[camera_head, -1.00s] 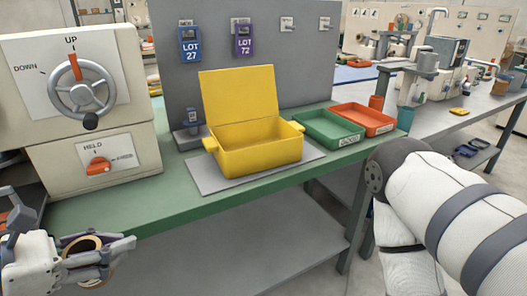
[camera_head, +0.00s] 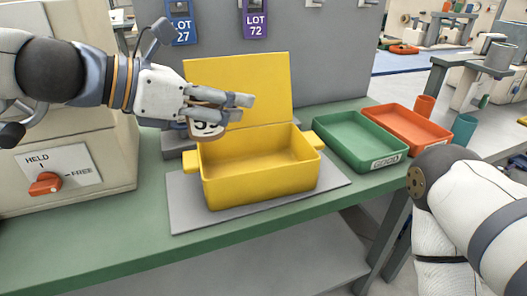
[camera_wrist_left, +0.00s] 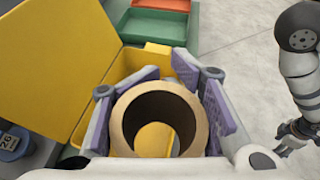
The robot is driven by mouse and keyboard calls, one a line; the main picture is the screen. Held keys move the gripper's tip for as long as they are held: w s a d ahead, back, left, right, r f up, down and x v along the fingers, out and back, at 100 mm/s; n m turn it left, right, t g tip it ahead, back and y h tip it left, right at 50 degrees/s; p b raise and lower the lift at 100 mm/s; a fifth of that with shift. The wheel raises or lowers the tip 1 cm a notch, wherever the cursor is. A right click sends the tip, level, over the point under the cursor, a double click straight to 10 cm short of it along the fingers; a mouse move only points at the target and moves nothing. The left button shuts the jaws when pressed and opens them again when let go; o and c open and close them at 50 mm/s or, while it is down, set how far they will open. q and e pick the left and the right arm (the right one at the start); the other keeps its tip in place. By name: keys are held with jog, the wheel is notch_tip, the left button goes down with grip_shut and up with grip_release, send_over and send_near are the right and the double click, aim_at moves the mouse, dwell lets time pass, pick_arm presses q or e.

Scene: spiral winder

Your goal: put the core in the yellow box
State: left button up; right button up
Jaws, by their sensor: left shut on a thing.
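The yellow box (camera_head: 262,178) stands on a grey mat on the green bench, its lid (camera_head: 240,90) raised at the back and its inside empty as far as I see. My left gripper (camera_head: 235,106) is above the box's left rear part.
A green tray (camera_head: 398,166) and an orange tray (camera_head: 440,142) lie to the right of the box. A machine with an orange knob (camera_head: 45,184) is at left.

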pick_arm(q)
jog(key=w+d+f, duration=0.2)
jog(key=w+d+f+b, duration=0.1)
jog(key=w+d+f, duration=0.1)
jog(key=shift+w+f, duration=0.1)
jog(key=shift+f, duration=0.25)
jog(key=shift+c, duration=0.2)
jog(key=f, duration=0.1)
jog(key=w+d+f+b, duration=0.1)
jog(key=w+d+f, duration=0.1)
jog(key=shift+w+f, duration=0.1)
jog(key=shift+f, duration=0.1)
grip_shut()
jog(key=f, duration=0.1)
jog(key=f+b, duration=0.1)
jog(key=w+d+f, duration=0.1)
jog(key=f, duration=0.1)
jog(key=shift+w+d, duration=0.1)
jog(key=shift+f+b, duration=0.4)
jog(key=shift+f, duration=0.3)
jog(key=o, duration=1.4)
grip_release()
pick_arm(e)
jog(key=s+f+g, duration=0.2)
jog(key=s+f, duration=0.3)
jog(key=shift+s+f, duration=0.2)
jog(key=shift+f, duration=0.05)
